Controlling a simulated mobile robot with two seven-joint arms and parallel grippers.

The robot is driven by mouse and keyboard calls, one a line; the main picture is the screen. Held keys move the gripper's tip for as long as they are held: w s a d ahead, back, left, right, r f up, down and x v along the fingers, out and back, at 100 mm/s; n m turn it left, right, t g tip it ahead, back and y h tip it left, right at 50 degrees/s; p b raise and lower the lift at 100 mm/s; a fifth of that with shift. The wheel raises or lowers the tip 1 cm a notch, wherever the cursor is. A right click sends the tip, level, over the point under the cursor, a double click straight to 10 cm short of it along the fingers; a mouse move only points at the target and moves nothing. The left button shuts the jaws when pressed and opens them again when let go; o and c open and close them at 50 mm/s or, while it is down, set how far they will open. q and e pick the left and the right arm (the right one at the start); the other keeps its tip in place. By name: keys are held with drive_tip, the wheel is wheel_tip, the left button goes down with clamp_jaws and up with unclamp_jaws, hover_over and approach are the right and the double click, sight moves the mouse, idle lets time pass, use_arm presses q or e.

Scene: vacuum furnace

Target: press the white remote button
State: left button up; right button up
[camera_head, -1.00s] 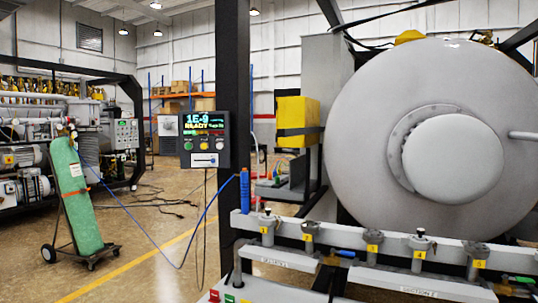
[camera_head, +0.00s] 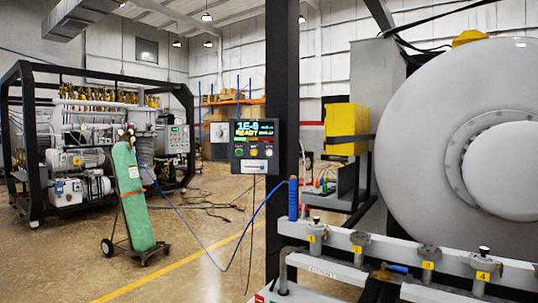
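No button that I can clearly tell as the white remote button shows now. A light-coloured box with a red mark (camera_head: 259,299) is cut off by the bottom edge, so most of its face is out of view. A dark control panel (camera_head: 240,160) hangs on the black post, with a lit screen reading READY. Below the screen are small round coloured buttons and a white rectangular piece (camera_head: 255,165). Neither of my grippers is in view.
A large grey furnace door (camera_head: 430,130) fills the right side. A rail with numbered valves (camera_head: 428,257) runs below it. Open floor lies between.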

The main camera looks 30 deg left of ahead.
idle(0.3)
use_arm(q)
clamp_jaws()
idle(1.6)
